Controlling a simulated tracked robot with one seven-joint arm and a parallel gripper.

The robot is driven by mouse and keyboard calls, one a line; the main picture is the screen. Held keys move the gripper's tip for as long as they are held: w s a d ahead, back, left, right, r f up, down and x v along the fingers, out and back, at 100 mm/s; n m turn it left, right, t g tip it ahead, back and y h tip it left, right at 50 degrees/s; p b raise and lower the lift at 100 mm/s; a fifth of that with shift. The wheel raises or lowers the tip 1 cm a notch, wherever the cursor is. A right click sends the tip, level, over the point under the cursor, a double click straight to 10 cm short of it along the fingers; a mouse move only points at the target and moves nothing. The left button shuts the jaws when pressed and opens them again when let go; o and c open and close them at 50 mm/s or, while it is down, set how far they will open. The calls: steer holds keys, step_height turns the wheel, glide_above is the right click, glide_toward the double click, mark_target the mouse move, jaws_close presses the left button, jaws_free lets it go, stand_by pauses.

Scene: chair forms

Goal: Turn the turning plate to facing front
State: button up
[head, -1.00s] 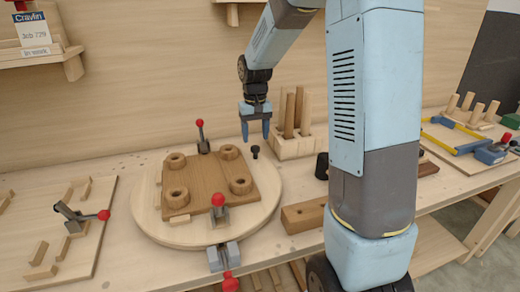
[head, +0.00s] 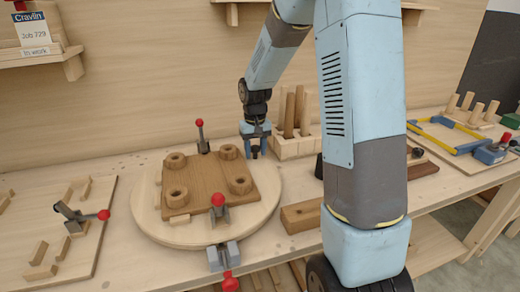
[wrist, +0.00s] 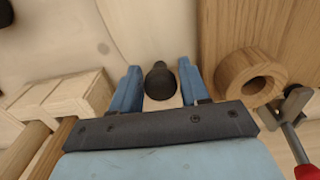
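The turning plate (head: 152,218) is a round light-wood disc on the bench. A darker wooden board (head: 207,184) with several round bosses lies on it, with red-knobbed clamps at its edges. A dark peg stands at the plate's back right edge; in the wrist view this black peg (wrist: 160,80) shows between my fingers. My gripper (head: 255,153) is low over that edge with its blue fingers (wrist: 159,88) apart, one on each side of the peg. I cannot tell whether either finger touches it. In the head view the gripper mostly hides the peg.
A block holding upright wooden sticks (head: 290,145) stands close to the right of my gripper. A wooden bar (head: 302,216) lies right of the plate. A red-knobbed latch (head: 224,256) sits at the plate's front edge. A fixture board (head: 85,250) lies at left.

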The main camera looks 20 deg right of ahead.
jaws_close()
steer(key=shift+d, duration=0.4)
